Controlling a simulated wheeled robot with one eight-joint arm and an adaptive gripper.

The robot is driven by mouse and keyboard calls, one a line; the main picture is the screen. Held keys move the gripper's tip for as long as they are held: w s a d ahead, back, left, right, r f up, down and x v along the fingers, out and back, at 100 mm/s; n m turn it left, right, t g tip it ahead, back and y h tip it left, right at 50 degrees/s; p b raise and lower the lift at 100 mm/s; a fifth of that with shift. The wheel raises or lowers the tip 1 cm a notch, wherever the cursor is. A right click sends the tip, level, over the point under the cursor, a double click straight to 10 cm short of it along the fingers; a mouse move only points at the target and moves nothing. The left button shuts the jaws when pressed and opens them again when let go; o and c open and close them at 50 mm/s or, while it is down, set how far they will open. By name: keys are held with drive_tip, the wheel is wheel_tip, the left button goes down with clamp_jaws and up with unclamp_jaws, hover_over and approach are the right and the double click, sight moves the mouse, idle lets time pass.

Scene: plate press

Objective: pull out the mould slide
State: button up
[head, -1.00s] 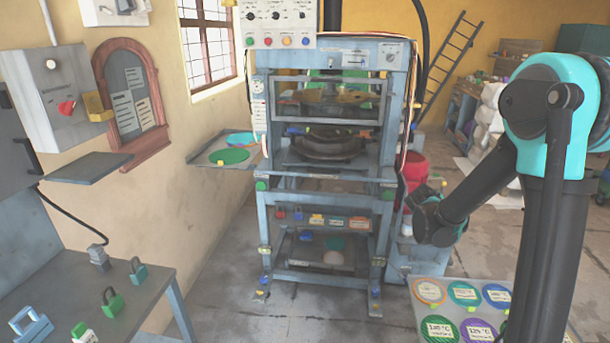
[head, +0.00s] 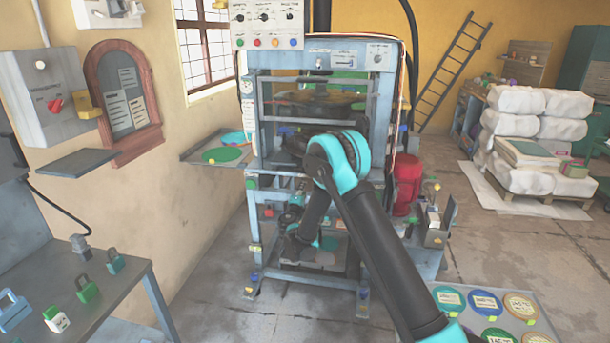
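The blue-grey plate press (head: 251,120) stands in the middle of the head view. Inside its middle opening is the dark round mould on its slide (head: 287,146); my arm's elbow hides most of it, so I cannot tell how far the slide sits in or out. My arm reaches in from the lower right and bends down in front of the press. The dark end of my arm with my gripper (head: 292,240) is low at the press front, near the lower shelf. Its fingers are too small and dark to tell open from shut.
A side tray with a green disc (head: 222,155) juts out left of the press. A bench with padlocks (head: 86,289) is at lower left. A red drum (head: 407,184) stands right of the press. A table of coloured discs (head: 486,302) is at lower right. Open floor lies between.

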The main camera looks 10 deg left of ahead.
drive_tip(key=w, duration=1.7)
drive_tip(key=shift+d, duration=0.4)
drive_tip(key=shift+s, duration=0.1)
clamp_jaws()
